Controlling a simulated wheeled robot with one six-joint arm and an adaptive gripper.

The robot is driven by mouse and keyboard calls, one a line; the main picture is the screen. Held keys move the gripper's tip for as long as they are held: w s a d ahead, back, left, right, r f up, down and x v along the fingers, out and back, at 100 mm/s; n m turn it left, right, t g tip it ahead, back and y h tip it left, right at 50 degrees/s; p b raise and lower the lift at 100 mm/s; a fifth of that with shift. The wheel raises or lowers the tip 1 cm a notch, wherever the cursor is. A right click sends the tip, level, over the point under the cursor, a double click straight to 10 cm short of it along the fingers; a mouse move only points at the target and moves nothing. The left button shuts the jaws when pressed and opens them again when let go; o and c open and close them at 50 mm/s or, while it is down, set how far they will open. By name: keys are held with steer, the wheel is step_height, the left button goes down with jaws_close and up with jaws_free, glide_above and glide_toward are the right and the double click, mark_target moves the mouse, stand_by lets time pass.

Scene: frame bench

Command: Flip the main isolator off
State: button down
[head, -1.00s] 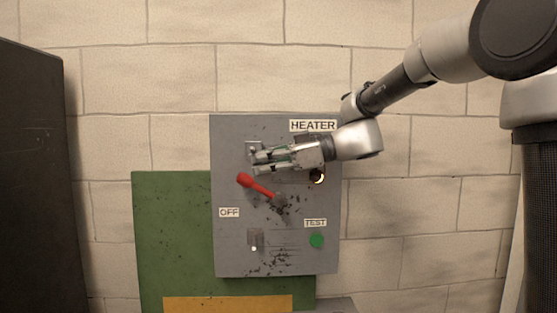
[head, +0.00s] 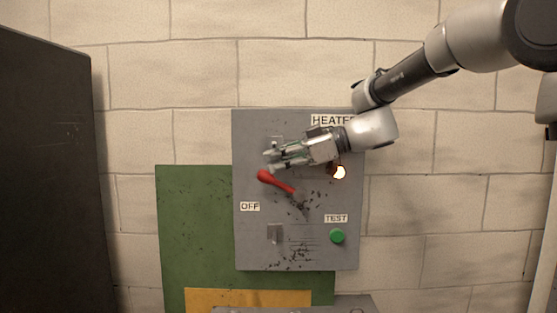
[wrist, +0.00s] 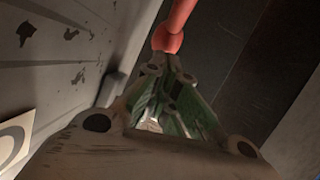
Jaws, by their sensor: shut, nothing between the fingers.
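A red lever (head: 275,183) sits on the grey panel (head: 250,240), its knob end up and left of its pivot. An OFF label (head: 250,206) is below and left of the knob. My gripper (head: 269,160) is shut and empty, reaching in from the right just above the knob in the head view. The wrist view shows the red lever (wrist: 175,30) just past my fingertips (wrist: 172,68); I cannot tell whether they touch it.
The panel also has a HEATER label (head: 332,120), a glowing lamp (head: 340,172), a TEST label (head: 336,218) and a green button (head: 337,236). A green board (head: 190,240) is behind it. A dark cabinet (head: 50,180) stands at the left.

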mark_target(265, 173)
steer(key=shift+a+f+h, duration=0.4)
steer(key=shift+a+h, duration=0.15)
steer(key=shift+h, duration=0.15)
steer(key=shift+a+f+h, duration=0.35)
steer(key=shift+a+h, duration=0.2)
steer(key=shift+h, duration=0.15)
steer(key=shift+a+f, duration=0.6)
steer(key=shift+f, duration=0.35)
steer(key=shift+f, duration=0.1)
